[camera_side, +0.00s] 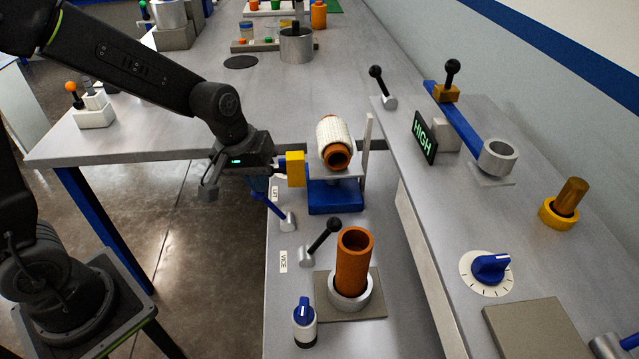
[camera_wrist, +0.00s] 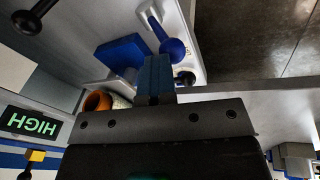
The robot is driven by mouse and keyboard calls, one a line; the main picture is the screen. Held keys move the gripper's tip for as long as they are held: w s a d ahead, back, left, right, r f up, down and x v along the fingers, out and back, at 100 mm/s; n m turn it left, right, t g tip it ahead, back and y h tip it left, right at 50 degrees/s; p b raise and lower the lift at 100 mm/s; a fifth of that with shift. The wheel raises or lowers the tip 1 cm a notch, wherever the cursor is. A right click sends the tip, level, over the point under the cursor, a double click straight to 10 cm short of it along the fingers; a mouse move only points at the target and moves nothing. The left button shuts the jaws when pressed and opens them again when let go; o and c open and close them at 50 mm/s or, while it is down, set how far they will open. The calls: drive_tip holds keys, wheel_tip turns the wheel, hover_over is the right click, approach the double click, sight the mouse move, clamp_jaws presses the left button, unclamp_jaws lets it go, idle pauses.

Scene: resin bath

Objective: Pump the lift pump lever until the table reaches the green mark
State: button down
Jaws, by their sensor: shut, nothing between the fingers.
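The lift pump lever (camera_side: 270,206) is a blue rod on a silver pivot by a label in the side view. Its blue knob (camera_wrist: 173,48) shows in the wrist view, close to my fingertips; contact cannot be told. My gripper (camera_side: 282,165) is shut and empty above the lever's knob end; its blue fingers show in the wrist view (camera_wrist: 157,74). A yellow block (camera_side: 295,169) appears at the fingertips in the side view. The lift table (camera_side: 350,172) is a grey plate above a blue base (camera_side: 335,198), carrying a white-wrapped orange tube (camera_side: 335,139). I cannot make out the green mark.
A grey upright (camera_side: 366,143) stands beside the lift table. The black-knobbed vice lever (camera_side: 320,241) and an orange tube in a ring (camera_side: 354,262) stand in front. A green HIGH display (camera_side: 424,137) and a blue dial (camera_side: 490,267) are on the right-hand bench.

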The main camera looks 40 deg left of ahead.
drive_tip(key=s+a+r, duration=0.3)
drive_tip(key=s+r, duration=0.1)
drive_tip(key=r, duration=0.4)
drive_tip(key=shift+s+a, duration=0.25)
drive_tip(key=shift+s, duration=0.05)
drive_tip(key=shift+w+r, duration=0.1)
idle(1.5)
drive_tip(key=w+d+f+g+y, duration=0.1)
drive_tip(key=w+d+g+y, duration=0.4)
drive_tip(key=w+d, duration=1.1)
drive_tip(key=shift+d+f+g+y, duration=0.3)
drive_tip(key=shift+f, duration=0.05)
drive_tip(key=shift+w, duration=0.1)
drive_tip(key=x, duration=1)
drive_tip(key=shift+r, duration=0.1)
